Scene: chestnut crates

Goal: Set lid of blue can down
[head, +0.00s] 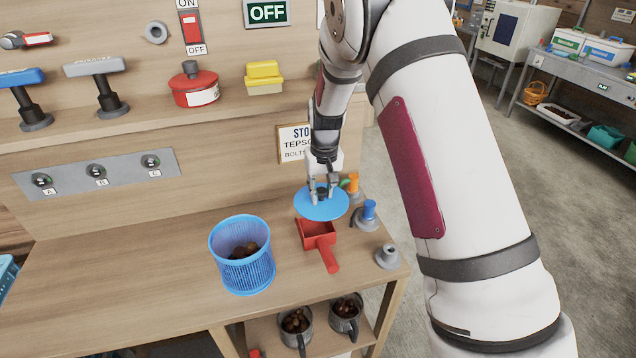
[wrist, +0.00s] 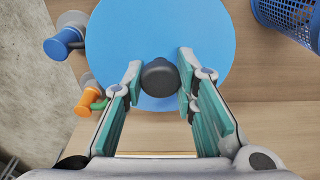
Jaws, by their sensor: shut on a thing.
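The lid of the blue can (head: 311,208) is a flat blue disc with a dark round knob. It also shows in the wrist view (wrist: 205,35), where it fills the upper middle. My gripper (head: 322,193) is shut on the knob, with one finger on each side, as the wrist view (wrist: 159,82) shows. The lid looks level, at the right part of the table near the wall; its exact height above the table is hard to tell. The blue can (head: 242,268) stands open to the left, with brown chestnuts inside. Its ribbed side also shows in the wrist view (wrist: 290,18).
A red scoop (head: 318,237) lies just in front of the lid. A blue-topped valve (head: 369,212), an orange-topped valve (head: 353,182) and a grey fitting (head: 389,256) stand to the right. The table (head: 130,270) is clear left of the can.

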